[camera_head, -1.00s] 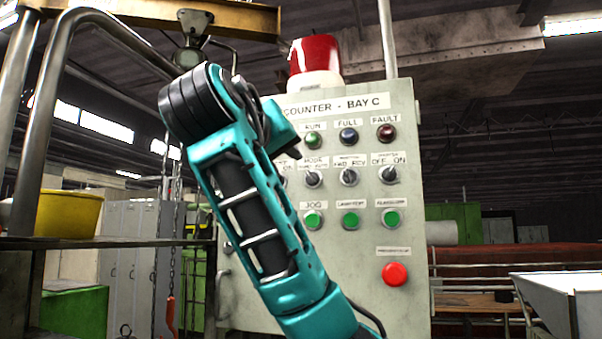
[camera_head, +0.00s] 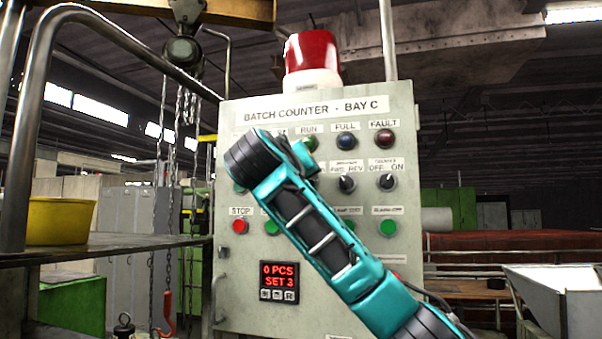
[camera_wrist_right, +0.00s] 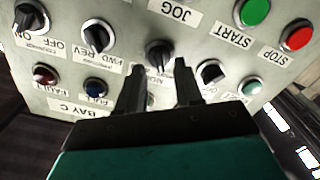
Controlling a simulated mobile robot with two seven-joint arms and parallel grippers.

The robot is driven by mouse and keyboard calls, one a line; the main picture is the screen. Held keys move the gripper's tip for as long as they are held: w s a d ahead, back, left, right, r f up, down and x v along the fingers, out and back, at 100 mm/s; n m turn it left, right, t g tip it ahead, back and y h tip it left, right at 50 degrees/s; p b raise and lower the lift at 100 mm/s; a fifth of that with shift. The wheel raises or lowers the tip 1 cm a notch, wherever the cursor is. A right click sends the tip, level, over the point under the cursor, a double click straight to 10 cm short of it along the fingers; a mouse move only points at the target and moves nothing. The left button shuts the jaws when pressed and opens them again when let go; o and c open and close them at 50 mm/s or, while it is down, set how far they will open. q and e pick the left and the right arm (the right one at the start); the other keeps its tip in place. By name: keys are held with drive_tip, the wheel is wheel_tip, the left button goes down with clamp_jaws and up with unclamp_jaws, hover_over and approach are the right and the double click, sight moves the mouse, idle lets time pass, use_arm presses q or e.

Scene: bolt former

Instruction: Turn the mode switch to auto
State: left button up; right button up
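The mode switch (camera_wrist_right: 158,49), a black rotary knob on the grey control panel (camera_head: 235,130), shows in the right wrist view, which sees the panel upside down. My right gripper (camera_wrist_right: 160,68) is open in front of it, its two dark fingers apart with the knob in line with the gap. I cannot tell whether they touch it. The knob's label is hidden and its setting is unclear. In the head view my teal right arm covers the mode switch and hides the right gripper's fingers. My left gripper is not in view.
Close neighbours are the FWD/REV knob (camera_wrist_right: 97,37), another knob (camera_wrist_right: 211,73) and lamps. The green START (camera_wrist_right: 252,12) and red STOP (camera_wrist_right: 297,37) buttons are nearby. A display (camera_head: 279,282) reads 0 PCS, SET 3. A shelf with a yellow tub (camera_head: 60,220) stands left.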

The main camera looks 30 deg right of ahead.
drive_tip(key=shift+w+d, duration=0.25)
drive_tip(key=shift+c, duration=0.5)
clamp_jaws()
